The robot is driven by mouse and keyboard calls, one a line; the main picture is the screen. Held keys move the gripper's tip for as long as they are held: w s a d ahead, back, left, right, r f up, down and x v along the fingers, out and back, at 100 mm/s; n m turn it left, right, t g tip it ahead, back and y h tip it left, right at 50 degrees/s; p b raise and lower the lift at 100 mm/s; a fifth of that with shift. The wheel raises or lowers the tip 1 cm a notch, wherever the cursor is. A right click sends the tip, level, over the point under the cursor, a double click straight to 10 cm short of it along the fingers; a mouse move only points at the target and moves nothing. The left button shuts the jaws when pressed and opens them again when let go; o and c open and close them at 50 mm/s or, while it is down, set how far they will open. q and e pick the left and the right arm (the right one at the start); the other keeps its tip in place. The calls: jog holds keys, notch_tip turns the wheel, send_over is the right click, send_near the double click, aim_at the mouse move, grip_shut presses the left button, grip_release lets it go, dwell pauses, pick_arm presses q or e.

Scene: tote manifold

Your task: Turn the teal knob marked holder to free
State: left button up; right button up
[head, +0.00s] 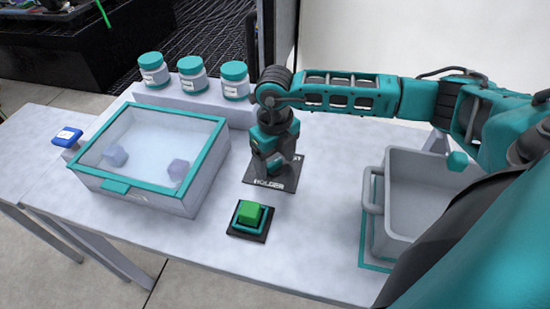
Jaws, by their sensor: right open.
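A dark plate (262,186) lettered "HOLDER" lies on the table near the middle. More lettering at its upper right edge is partly covered. My right gripper (276,172) points down over this plate, with its fingers low around the plate's middle. It is open. The teal knob is hidden or cannot be told apart from the teal and dark gripper parts over the plate, so its setting does not show. My left gripper is not in view.
A teal-rimmed clear-lidded box (186,205) holds two lumps at left. Three teal-lidded jars (192,73) stand behind. A green block (249,211) sits on a dark base in front. A grey tote (410,205) stands at right. A blue-topped piece (67,136) is far left.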

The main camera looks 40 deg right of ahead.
jog(key=c, duration=1.1)
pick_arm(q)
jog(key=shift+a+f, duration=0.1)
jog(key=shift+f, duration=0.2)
pick_arm(e)
jog(key=shift+o, duration=0.2)
